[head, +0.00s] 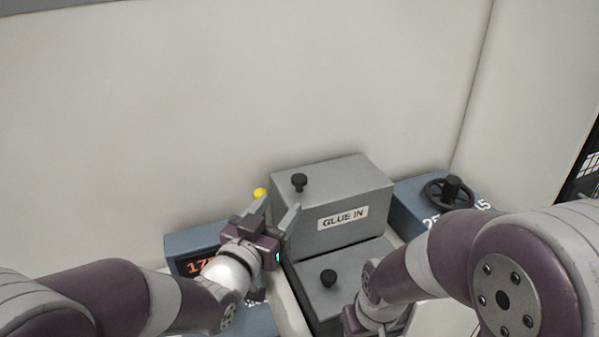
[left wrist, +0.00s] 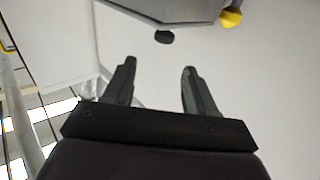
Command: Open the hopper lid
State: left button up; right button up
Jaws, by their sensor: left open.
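The grey hopper box (head: 343,241) bears a "GLUE IN" label, and its flat top looks closed. My left gripper (head: 276,207) is open and empty, just left of the box's front and below that knob in the picture. In the left wrist view, my left gripper's fingers (left wrist: 158,75) are spread with nothing between them. A dark round knob (left wrist: 164,37) shows beyond them, against a grey part. My right gripper (head: 352,320) is only partly in view at the bottom; its fingers are hidden.
A blue unit with a display (head: 195,266) is at left, partly behind my left arm. A black handwheel (head: 450,193) is at right. A yellow ball (head: 260,193) shows behind my left gripper.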

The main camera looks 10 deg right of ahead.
aim_at(300, 177)
pick_arm(q)
jog(key=p+x, duration=0.1)
jog(key=x, duration=0.2)
jog(key=p+x, duration=0.1)
jog(key=x, duration=0.3)
jog(key=p+x, duration=0.1)
jog(key=x, duration=0.2)
jog(key=shift+w+a+f, duration=0.2)
jog(key=shift+w+f, duration=0.05)
jog(key=shift+w, duration=0.1)
jog(key=shift+w+d+r, duration=0.1)
jog(key=shift+w+d, duration=0.1)
jog(key=shift+d, duration=0.15)
jog(key=shift+w+f, duration=0.2)
jog(key=shift+w, duration=0.15)
jog(key=shift+s+d, duration=0.1)
grip_shut()
jog(key=shift+r, duration=0.2)
